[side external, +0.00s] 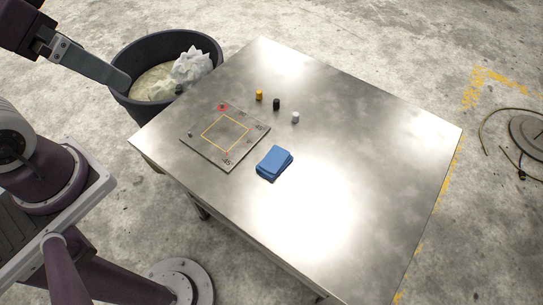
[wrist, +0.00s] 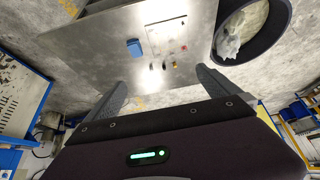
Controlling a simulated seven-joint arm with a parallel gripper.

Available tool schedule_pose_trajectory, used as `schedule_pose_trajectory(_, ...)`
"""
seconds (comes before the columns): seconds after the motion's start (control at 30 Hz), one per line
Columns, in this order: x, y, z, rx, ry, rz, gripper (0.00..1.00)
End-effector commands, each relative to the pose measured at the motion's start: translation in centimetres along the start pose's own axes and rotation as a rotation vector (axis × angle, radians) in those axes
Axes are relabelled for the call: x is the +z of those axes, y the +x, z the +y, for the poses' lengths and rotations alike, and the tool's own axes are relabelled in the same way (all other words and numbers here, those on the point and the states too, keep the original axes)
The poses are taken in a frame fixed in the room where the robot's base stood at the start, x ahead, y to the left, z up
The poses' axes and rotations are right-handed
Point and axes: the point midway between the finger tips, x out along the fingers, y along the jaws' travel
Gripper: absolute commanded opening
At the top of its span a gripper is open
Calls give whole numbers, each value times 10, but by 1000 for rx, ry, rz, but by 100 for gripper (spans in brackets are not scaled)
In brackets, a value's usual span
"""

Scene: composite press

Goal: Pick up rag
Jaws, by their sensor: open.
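The rag (side external: 274,163) is a folded blue cloth lying flat on the metal table (side external: 350,150), beside the lower right edge of a square marked plate. In the wrist view the rag (wrist: 134,47) shows as a small blue block on the table, well beyond the fingers. My gripper (wrist: 158,85) is open and empty, with its two dark fingers spread wide, far from the rag. In the side view part of my arm is at the upper left, over the bin side and away from the rag.
The marked plate (side external: 212,149) lies left of the rag. Several small knobs, yellow (side external: 259,95), black (side external: 276,104) and white (side external: 295,117), stand behind it. A dark bin (side external: 122,90) with crumpled white material stands at the table's far left. The table's right half is clear.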

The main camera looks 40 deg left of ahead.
Motion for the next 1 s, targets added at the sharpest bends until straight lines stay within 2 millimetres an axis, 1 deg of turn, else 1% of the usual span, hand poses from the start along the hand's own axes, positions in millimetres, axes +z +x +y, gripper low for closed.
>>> schedule_pose_trajectory(0.63,-1,0,0,0,3,-1,100)
schedule_pose_trajectory(0.67,-3,1,0,1,13,-5,100)
schedule_pose_trajectory(0.73,-17,6,2,5,73,-30,100)
schedule_pose_trajectory(0.77,-27,11,4,8,118,-46,100)
schedule_pose_trajectory(0.87,-70,43,15,33,333,-117,100)
schedule_pose_trajectory(0.9,-87,62,22,47,430,-144,100)
schedule_pose_trajectory(0.97,-108,95,35,74,573,-183,100)
schedule_pose_trajectory(1.0,-119,120,44,94,670,-208,100)
